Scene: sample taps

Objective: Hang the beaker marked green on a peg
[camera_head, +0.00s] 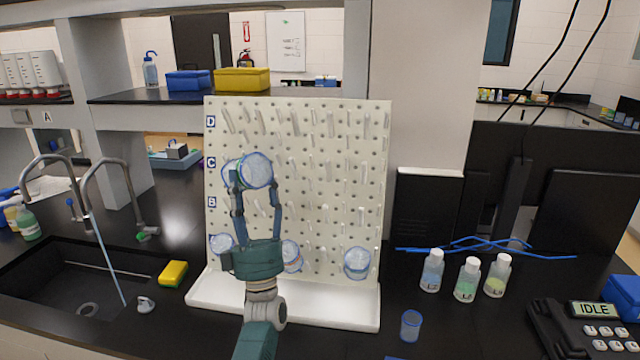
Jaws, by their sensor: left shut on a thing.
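My left gripper (255,184) is shut around a clear beaker (257,168) in front of the white pegboard (325,220), at about row C. The beaker's round end faces me; I cannot tell whether it touches a peg. No green mark can be made out on it. Part of a blue-edged shape, perhaps another beaker, shows just left of it. Other beakers hang low on the board: one at the left (221,243), one in the middle (291,254) partly behind my gripper, and one at the right (357,262). My right gripper is not in view.
Many pegs on the board's upper and right parts are bare. A white tray (340,308) lies under the board. A small blue cup (411,326) and bottles (466,279) stand to the right. A sponge (173,273) and sink (65,285) with a running tap are left.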

